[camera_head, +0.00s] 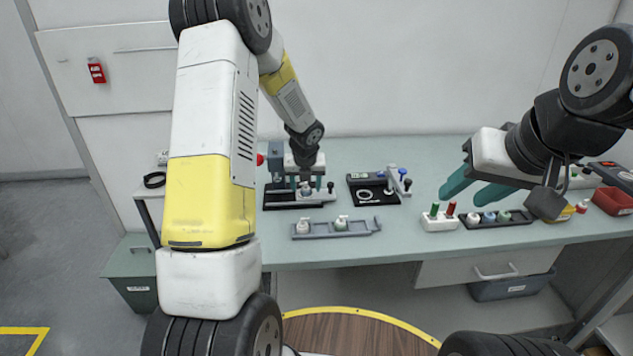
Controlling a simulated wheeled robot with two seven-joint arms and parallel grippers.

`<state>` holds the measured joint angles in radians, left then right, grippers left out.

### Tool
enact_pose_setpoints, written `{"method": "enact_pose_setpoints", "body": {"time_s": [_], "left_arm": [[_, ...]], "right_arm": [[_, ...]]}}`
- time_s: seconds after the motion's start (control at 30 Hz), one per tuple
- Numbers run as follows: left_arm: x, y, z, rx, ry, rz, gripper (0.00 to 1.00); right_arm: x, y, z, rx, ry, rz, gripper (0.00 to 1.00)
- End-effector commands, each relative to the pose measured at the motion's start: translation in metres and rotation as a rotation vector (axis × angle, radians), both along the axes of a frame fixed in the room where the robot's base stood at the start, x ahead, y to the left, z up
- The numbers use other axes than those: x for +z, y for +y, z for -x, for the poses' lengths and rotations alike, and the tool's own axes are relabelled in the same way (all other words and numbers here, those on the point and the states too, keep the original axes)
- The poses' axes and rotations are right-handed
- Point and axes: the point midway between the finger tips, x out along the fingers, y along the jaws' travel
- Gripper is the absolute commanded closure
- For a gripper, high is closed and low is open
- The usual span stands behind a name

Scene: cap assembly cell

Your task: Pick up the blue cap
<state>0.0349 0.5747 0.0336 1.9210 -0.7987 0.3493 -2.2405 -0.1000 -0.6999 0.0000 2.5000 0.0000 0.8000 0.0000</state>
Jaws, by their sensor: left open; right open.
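A dark tray (512,221) on the right of the bench holds a row of small caps.
A white block (439,222) with green and red pegs stands left of the cap tray. A grey tray (350,230) with two small bottles lies front centre. A black station (362,188) stands behind it. A red bin (612,201) is far right. Bench between stations is clear.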

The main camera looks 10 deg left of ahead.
Motion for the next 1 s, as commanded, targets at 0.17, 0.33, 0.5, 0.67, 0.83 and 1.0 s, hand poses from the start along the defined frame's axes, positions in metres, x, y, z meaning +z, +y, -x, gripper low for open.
{"method": "enact_pose_setpoints", "body": {"time_s": [0.17,0.33,0.5,0.67,0.83,1.0], "left_arm": [[0.000,0.000,0.000,0.000,0.000,0.000,0.64],[0.000,0.000,0.000,0.000,0.001,0.000,0.86],[0.000,0.000,0.000,0.001,0.001,0.000,0.87],[0.000,0.000,0.001,0.001,0.001,0.000,0.87],[0.004,0.001,0.000,0.002,0.000,0.000,0.87],[0.020,0.001,0.000,0.002,-0.002,-0.001,0.87]], "right_arm": [[0.000,0.000,0.000,0.000,0.000,0.000,0.57],[0.000,0.000,0.000,0.000,0.000,0.000,0.57],[0.000,0.000,0.000,0.000,0.000,0.000,0.57],[0.000,0.000,0.000,0.000,0.000,0.000,0.57],[0.000,0.000,0.000,0.000,0.000,0.000,0.57],[0.000,0.000,0.000,0.000,0.000,0.000,0.57]]}}
